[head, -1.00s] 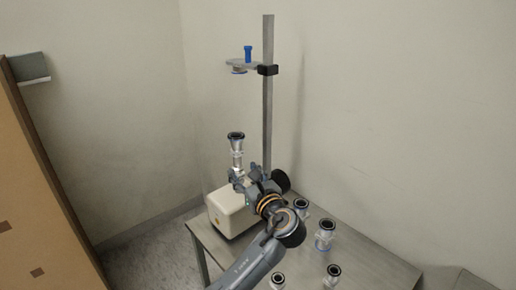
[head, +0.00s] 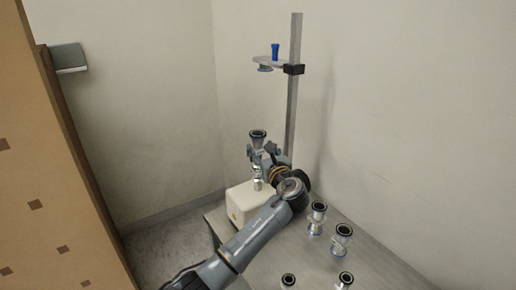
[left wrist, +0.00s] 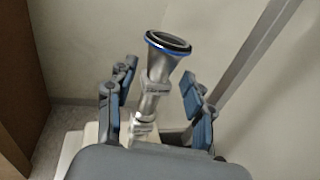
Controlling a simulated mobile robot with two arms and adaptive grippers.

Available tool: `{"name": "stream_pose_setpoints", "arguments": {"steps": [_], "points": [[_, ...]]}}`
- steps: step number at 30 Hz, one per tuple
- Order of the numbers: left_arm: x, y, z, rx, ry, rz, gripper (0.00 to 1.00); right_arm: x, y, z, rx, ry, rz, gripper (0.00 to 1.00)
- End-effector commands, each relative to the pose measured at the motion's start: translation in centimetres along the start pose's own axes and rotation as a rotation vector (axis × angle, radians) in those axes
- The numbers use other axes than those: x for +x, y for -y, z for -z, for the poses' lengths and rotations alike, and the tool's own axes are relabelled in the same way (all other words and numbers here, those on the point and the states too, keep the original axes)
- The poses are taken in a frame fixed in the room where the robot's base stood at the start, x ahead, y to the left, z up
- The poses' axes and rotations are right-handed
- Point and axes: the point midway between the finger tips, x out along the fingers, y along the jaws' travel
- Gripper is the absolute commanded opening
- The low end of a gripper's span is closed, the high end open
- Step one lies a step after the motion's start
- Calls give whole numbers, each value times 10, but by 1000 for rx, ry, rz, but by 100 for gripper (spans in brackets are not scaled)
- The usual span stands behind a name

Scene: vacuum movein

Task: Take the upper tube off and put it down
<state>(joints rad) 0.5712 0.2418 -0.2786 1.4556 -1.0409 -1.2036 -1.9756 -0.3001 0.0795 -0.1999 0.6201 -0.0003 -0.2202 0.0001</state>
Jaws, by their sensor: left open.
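The upper tube (head: 257,137) is metal with a dark flange ring on top. It stands upright above the white box (head: 243,203) on the table. It also shows in the left wrist view (left wrist: 160,78), its top ring edged in blue. My left gripper (head: 261,152) is at the tube, its two fingers (left wrist: 162,95) on either side of it. The fingers are open, with gaps to the tube visible in the left wrist view. The lower part of the tube stack is partly hidden behind my gripper and wrist. My right gripper is not in view.
A grey vertical post (head: 292,110) stands behind, with a plate (head: 268,62) holding a blue piece high above the tube. Several metal fittings (head: 341,238) stand on the grey table (head: 310,262) at right and front. A brown panel (head: 55,170) is at left.

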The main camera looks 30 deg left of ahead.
Motion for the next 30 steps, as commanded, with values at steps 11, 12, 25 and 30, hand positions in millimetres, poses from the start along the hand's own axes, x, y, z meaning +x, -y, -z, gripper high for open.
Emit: {"name": "stream_pose_setpoints", "arguments": {"steps": [11, 12, 25, 30], "points": [[35, 0, 0, 0, 0, -1, 52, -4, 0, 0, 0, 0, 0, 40], [35, 0, 0, 0, 0, -1, 52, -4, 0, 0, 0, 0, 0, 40], [34, 0, -2, -1, 2, 0, 0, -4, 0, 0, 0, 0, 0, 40], [34, 0, -2, -1, 2, 0, 0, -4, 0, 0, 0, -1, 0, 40]]}}
